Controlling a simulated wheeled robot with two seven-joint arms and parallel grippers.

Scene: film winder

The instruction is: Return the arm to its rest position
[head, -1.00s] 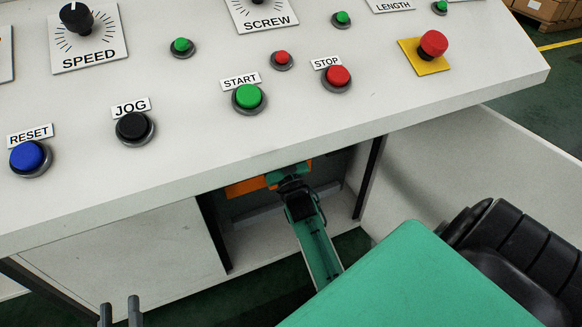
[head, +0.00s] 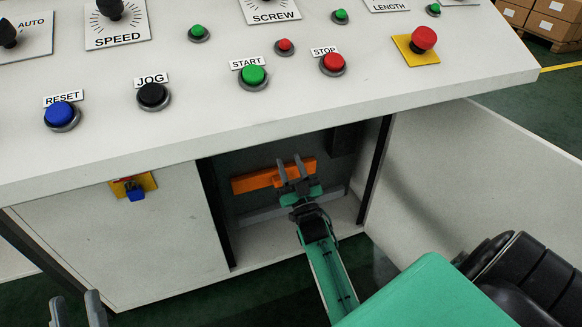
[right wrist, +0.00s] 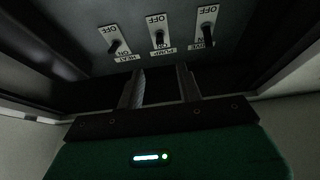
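My right arm reaches into the open cabinet below the control panel. Its gripper (head: 290,168) is inside, fingers pointing up and apart with nothing between them, in front of an orange bar (head: 252,181). In the right wrist view the same gripper (right wrist: 162,85) is open and empty. Beyond its fingertips are three toggle switches, seen upside down: a left one (right wrist: 115,46), a middle one (right wrist: 159,38) and a right one (right wrist: 206,34), with OFF and ON labels. The fingers appear apart from the switches. My left gripper (head: 76,308) shows at the bottom left, fingers apart and empty.
The control panel (head: 200,135) overhangs the cabinet opening. A cabinet door (head: 470,165) stands open on the right. A blue rotary switch (head: 134,191) on a yellow plate sits on the cabinet front. Dark frame posts (head: 374,170) border the opening. Boxes (head: 545,22) stand far back right.

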